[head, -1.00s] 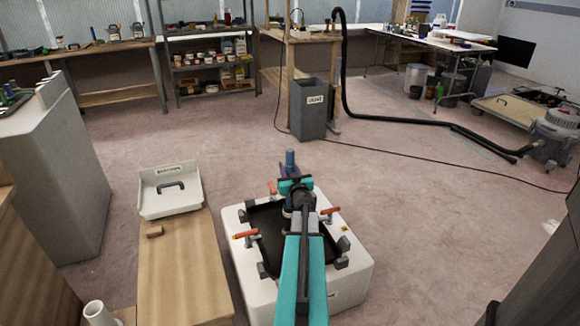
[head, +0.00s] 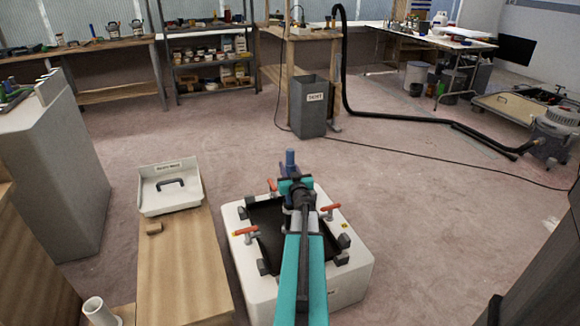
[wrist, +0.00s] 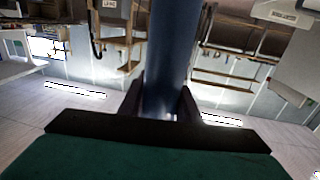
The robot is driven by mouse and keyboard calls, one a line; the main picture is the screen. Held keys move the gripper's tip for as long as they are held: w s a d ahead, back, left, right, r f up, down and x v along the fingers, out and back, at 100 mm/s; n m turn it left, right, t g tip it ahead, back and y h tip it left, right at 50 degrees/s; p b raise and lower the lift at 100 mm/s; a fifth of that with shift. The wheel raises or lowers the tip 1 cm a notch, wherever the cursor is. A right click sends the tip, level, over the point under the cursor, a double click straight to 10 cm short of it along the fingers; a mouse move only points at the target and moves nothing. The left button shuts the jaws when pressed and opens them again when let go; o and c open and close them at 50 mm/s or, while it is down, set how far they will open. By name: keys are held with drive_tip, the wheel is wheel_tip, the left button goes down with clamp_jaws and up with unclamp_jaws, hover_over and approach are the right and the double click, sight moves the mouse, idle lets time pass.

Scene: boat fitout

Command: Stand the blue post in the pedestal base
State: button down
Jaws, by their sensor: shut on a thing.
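The blue post (head: 290,158) is held in my gripper (head: 293,182), in front of my teal arm in the head view. In the wrist view the post (wrist: 172,50) runs up from between the two dark fingers of my gripper (wrist: 162,108), which are shut on it. Its lower end is hidden in the head view. A white upright tube (head: 95,308) at the bottom left edge may be the pedestal base; its top is open. The post is well apart from it, to the right and farther out.
A white block with a dark hatch and red-handled clamps (head: 334,208) lies under my arm. A grey bin (head: 312,120) stands beyond; open floor lies between.

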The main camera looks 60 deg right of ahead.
drive_tip(key=c, duration=1.2)
unclamp_jaws()
drive_tip(key=shift+s, duration=0.1)
drive_tip(key=shift+p+v, duration=1.9)
drive_tip(key=shift+v, duration=4.95)
